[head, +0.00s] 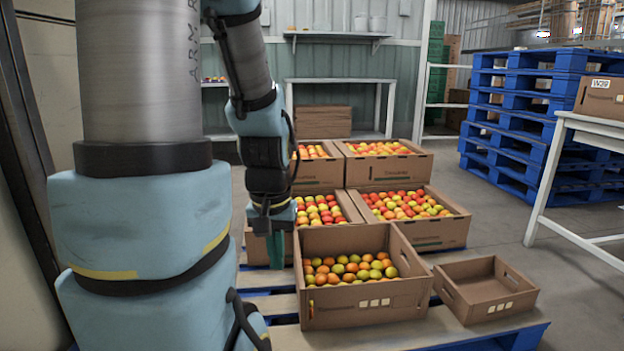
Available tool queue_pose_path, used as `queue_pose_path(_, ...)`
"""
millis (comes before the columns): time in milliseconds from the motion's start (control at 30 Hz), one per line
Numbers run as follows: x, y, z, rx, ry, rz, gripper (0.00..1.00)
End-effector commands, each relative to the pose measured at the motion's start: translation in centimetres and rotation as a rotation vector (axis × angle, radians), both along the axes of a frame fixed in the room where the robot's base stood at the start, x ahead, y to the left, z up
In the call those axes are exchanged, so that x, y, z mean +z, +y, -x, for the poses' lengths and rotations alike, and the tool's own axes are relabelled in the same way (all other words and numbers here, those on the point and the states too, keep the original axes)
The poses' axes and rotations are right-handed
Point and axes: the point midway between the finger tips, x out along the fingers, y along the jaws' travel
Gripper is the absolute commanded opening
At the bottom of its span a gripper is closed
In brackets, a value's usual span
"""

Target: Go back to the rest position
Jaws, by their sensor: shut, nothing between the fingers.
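My arm hangs down on the left side of the head view, and my gripper (277,250) points downward at its lower end. The fingers are shut and hold nothing. My gripper is just left of the front open box (366,303), which holds several orange, yellow and green tomatoes. From this view I cannot tell whether the fingers touch anything behind them. A box of tomatoes (352,208) is partly hidden behind my gripper.
More tomato boxes (440,235) stand behind on a blue pallet (520,337). A small empty box (490,292) lies at the front right. Stacked blue pallets (560,110) and a white table (560,160) stand at the right. Open floor (480,225) lies between.

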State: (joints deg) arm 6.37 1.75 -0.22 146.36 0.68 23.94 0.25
Motion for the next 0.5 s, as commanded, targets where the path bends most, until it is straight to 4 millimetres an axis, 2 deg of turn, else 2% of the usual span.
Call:
queue_pose_path(33,1.2,0.2,0.5,0.055,0.0,0.018,0.0)
queue_pose_path(367,8.2,0.1,0.3,0.033,0.001,0.012,0.0)
queue_pose_path(500,12.3,0.1,0.3,0.032,0.001,0.01,0.0)
